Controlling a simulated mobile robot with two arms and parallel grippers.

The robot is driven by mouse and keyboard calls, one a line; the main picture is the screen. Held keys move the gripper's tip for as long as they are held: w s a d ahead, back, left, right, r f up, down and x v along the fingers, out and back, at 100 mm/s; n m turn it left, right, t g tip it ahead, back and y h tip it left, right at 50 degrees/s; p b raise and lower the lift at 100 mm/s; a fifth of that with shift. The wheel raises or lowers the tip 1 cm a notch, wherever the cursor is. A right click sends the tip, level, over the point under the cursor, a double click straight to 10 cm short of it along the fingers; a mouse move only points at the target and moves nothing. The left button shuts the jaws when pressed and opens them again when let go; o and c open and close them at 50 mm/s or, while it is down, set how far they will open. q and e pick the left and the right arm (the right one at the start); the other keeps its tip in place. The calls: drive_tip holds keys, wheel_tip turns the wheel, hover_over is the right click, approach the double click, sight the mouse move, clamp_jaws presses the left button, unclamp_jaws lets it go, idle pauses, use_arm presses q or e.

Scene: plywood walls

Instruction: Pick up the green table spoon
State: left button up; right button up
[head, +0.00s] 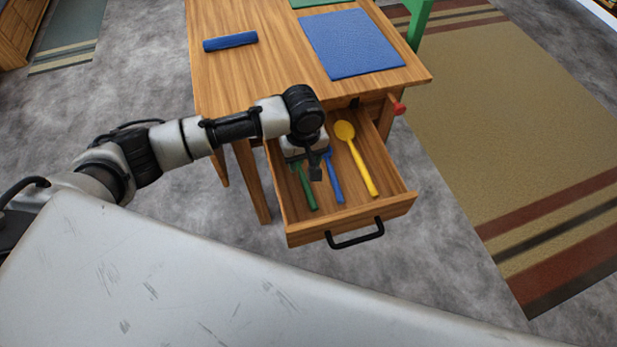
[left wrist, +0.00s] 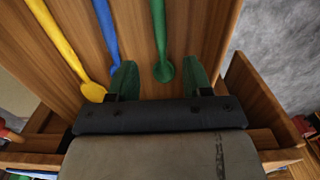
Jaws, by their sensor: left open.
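The green spoon (head: 307,193) lies in the open wooden drawer (head: 380,211), on its left side, its upper part hidden by my left gripper in the head view. My left gripper (head: 310,165) points down into the drawer. In the left wrist view my left gripper (left wrist: 159,78) is open, and the rounded end of the green spoon (left wrist: 160,35) shows between its two fingers. I cannot tell whether the fingers touch it. My right gripper is not in view.
A blue spoon (head: 335,185) lies just right of the green one, close to a finger in the left wrist view. A yellow spoon (head: 358,164) lies farther right. The drawer walls are close around. Above is the table (head: 270,75) with a blue mat (head: 350,43) and blue roll (head: 230,41).

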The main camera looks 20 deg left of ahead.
sight(304, 179)
use_arm(q)
drive_tip(key=shift+s+f, duration=0.25)
drive_tip(key=shift+f, duration=0.85)
drive_tip(key=shift+w+f+b, duration=0.1)
drive_tip(key=shift+f+b, duration=0.2)
drive_tip(key=shift+f, duration=0.4)
wheel_tip(304, 179, down, 3)
drive_tip(key=shift+f+b, duration=0.15)
drive_tip(key=shift+b, duration=0.3)
drive_tip(key=shift+f, duration=0.55)
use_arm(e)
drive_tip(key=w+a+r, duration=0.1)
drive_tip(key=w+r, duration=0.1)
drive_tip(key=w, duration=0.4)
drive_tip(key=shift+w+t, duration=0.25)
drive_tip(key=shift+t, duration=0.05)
use_arm(q)
drive_tip(key=shift+c, duration=0.4)
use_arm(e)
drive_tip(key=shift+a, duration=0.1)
use_arm(q)
clamp_jaws()
